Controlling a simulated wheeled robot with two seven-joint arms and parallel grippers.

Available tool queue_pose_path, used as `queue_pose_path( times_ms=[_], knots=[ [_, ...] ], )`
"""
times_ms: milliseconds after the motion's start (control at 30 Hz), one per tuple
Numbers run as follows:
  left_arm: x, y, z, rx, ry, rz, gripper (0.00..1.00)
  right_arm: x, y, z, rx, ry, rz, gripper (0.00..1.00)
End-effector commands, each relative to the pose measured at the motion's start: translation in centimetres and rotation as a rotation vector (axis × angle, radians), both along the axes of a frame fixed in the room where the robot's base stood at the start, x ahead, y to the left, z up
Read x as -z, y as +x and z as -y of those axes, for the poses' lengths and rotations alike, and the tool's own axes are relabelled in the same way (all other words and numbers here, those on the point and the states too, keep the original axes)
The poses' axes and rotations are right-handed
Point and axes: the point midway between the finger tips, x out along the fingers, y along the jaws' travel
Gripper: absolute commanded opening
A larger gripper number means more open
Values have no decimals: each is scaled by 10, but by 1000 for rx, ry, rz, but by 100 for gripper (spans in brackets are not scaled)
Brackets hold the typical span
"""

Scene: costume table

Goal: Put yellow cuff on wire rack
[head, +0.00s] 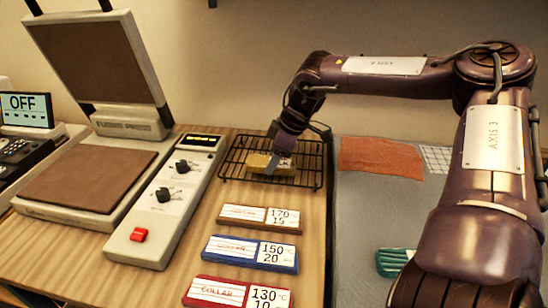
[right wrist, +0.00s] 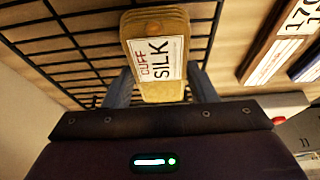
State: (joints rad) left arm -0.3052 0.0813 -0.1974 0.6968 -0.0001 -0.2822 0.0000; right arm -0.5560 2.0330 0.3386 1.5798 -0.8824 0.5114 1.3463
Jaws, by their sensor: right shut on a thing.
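The yellow cuff (head: 262,162) is at the black wire rack (head: 310,178) in the head view. In the right wrist view the yellow cuff (right wrist: 143,25) shows a white label reading "CUFF SILK", with the dark rack bars (right wrist: 70,52) behind it. My right gripper (head: 275,163) is shut on the cuff, its fingers on either side of it, over the rack's middle. I cannot tell whether the cuff touches the bars. My left gripper is not in view.
Brown, blue and red collar blocks (head: 250,254) lie in front of the rack. A press (head: 90,170) stands open at left beside a control panel (head: 165,200). An orange cloth (head: 380,156) and a green piece (head: 393,262) lie on the grey mat (head: 360,220) at right.

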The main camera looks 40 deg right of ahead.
Motion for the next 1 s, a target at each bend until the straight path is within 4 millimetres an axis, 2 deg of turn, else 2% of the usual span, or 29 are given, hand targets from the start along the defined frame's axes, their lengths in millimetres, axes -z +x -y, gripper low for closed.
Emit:
queue_pose_path(
  times_ms=[133, 167, 300, 667, 867, 1000],
  knots=[
    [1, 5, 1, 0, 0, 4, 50, 3, 0, 0, 0, 0, 0, 26],
    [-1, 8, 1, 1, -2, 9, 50, 2, 0, 0, 0, 0, 0, 56],
    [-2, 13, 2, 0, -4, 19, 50, 2, 0, 0, 0, 0, 0, 74],
    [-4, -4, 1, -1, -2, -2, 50, -2, 0, 0, 0, 0, 0, 74],
    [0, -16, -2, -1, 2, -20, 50, -30, -7, 7, 2, 0, 6, 74],
    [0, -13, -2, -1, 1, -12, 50, -59, -17, 15, 1, 0, 8, 74]
  ],
)
